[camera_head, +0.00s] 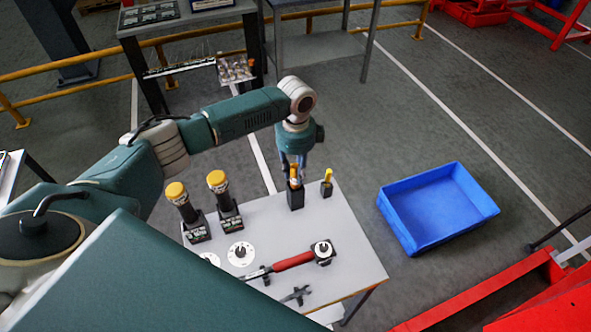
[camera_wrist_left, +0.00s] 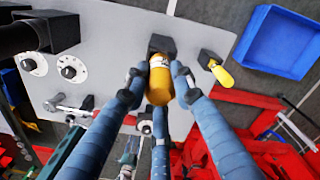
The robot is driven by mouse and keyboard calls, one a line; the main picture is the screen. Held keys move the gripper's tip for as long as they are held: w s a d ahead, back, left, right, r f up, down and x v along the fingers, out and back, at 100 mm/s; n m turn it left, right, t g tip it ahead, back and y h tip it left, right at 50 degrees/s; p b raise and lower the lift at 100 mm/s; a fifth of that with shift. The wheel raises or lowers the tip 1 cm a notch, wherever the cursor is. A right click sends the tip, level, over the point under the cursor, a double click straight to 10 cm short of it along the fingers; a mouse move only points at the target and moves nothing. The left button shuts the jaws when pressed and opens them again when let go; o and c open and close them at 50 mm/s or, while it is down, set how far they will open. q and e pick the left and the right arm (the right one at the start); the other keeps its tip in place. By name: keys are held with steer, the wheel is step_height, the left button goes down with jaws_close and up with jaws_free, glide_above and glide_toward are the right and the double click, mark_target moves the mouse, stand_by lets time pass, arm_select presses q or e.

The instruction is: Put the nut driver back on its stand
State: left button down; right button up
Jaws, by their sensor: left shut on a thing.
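The nut driver (camera_head: 294,172) has a yellow handle, and my left gripper (camera_head: 292,163) is shut on it from above. The handle also shows in the left wrist view (camera_wrist_left: 160,87), with my left gripper's fingers (camera_wrist_left: 159,80) around it. A black block-like stand (camera_head: 296,198) is directly under the handle on the grey table; it also shows in the left wrist view (camera_wrist_left: 162,44). The driver looks upright and in line with the stand. Its shaft is hidden, so I cannot tell how deep it sits. My right gripper is in neither view.
A smaller yellow-handled tool (camera_head: 327,181) stands close to the right. Two yellow-capped tools (camera_head: 181,202) (camera_head: 220,192) stand on the left. A red-handled wrench (camera_head: 292,262) lies in front on the grey table (camera_head: 345,255). A blue crate (camera_head: 433,240) is on the floor to the right.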

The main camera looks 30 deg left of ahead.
arm_select(q)
steer(key=shift+f, duration=0.55)
steer(key=c, duration=1.4)
jaws_free()
steer(key=shift+o, duration=0.2)
step_height(320, 180, up, 12)
steer(key=shift+f, duration=0.1)
